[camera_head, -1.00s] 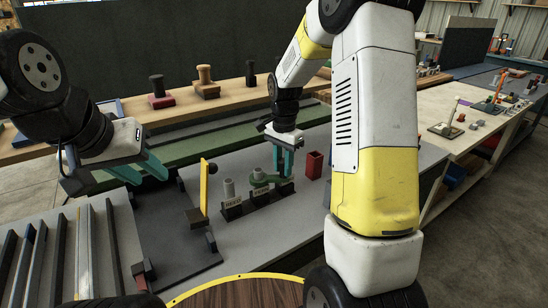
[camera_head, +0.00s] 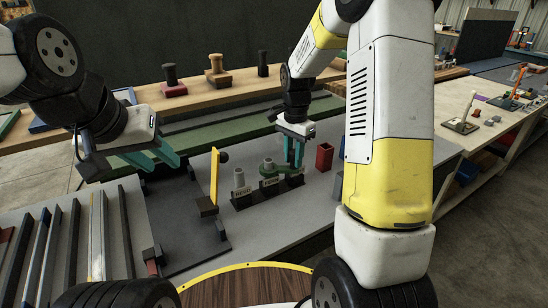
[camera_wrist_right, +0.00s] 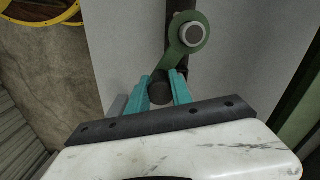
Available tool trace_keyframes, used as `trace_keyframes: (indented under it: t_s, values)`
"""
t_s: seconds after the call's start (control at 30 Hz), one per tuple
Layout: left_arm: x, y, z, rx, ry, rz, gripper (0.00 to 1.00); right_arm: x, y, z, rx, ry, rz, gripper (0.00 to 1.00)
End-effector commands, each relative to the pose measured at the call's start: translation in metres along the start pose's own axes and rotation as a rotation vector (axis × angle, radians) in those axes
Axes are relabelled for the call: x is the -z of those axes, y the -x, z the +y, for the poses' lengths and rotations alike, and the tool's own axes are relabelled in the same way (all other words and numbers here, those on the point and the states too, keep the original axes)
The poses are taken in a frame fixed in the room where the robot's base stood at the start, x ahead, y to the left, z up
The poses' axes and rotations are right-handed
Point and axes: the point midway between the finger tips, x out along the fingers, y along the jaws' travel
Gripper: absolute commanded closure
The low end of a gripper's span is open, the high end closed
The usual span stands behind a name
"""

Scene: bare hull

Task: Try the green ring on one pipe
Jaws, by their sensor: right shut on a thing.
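My right gripper (camera_head: 293,165) is shut on the dark grip (camera_wrist_right: 159,90) at the end of the ring's green arm. The left pipe (camera_head: 239,178) stands bare. My left gripper (camera_head: 160,158) is open and empty, over the left part of the bench, apart from the stand.
A yellow upright (camera_head: 214,178) with a black ball stands left of the pipes. A red open box (camera_head: 324,156) stands to their right. Dark rails (camera_head: 70,245) lie at the left. The grey bench top before the stand is mostly clear.

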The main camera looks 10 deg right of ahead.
Motion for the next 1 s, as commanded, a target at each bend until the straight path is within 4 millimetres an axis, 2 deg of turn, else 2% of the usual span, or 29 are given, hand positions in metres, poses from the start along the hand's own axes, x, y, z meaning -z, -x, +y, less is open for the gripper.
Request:
trace_keyframes:
  t_s: [1.0]
  values:
    - [0.000, 0.000, 0.000, 0.000, 0.000, 0.000, 0.64, 0.000, 0.047, -0.001, 0.002, 0.000, 0.001, 1.00]
